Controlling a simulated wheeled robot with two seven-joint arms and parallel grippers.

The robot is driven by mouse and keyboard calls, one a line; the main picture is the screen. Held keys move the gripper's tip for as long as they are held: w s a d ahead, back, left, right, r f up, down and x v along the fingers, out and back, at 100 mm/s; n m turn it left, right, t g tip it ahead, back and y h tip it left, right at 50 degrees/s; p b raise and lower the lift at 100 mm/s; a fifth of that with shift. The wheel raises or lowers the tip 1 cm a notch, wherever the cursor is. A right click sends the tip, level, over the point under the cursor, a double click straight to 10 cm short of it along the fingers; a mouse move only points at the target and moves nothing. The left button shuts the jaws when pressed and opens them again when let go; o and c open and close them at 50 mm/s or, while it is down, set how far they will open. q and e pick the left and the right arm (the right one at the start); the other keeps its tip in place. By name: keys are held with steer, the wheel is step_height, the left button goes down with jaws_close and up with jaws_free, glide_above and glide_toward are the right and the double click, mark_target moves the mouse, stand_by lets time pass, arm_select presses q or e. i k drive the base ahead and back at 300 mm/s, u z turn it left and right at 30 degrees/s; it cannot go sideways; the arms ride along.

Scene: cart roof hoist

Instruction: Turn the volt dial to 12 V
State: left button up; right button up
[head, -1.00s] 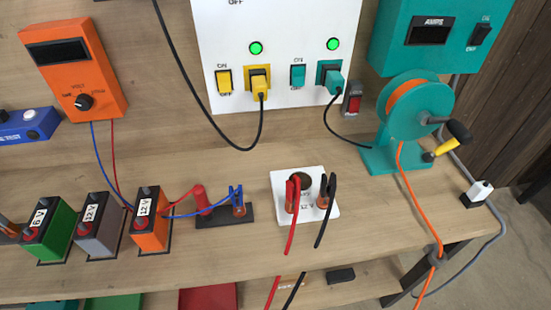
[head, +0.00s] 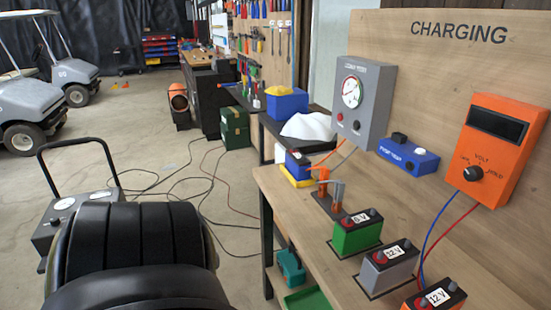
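The volt dial (head: 474,173) is a round black knob low on the front of an orange meter box (head: 495,150), fixed to the wooden back panel at the right of the head view. The word VOLT is printed above the knob, with small labels on either side. Those labels are too small to read surely, and I cannot tell which setting the knob points at. The dark display (head: 497,125) above shows no readable figures. Blue and red wires hang from the box toward the bench. Neither of my grippers is in view, and nothing touches the dial.
Green (head: 357,232), grey (head: 387,266) and orange (head: 436,297) batteries stand on the bench below the meter. A blue box (head: 408,155) and a grey gauge box (head: 364,105) are left of it. Cables cross the open floor; two carts (head: 42,105) stand at the far left.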

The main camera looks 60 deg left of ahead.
mark_target(54, 222)
steer(key=u, duration=4.45)
steer(key=i, duration=5.55)
steer(key=z, duration=1.5)
steer(key=i, duration=1.55)
steer(key=z, duration=0.8)
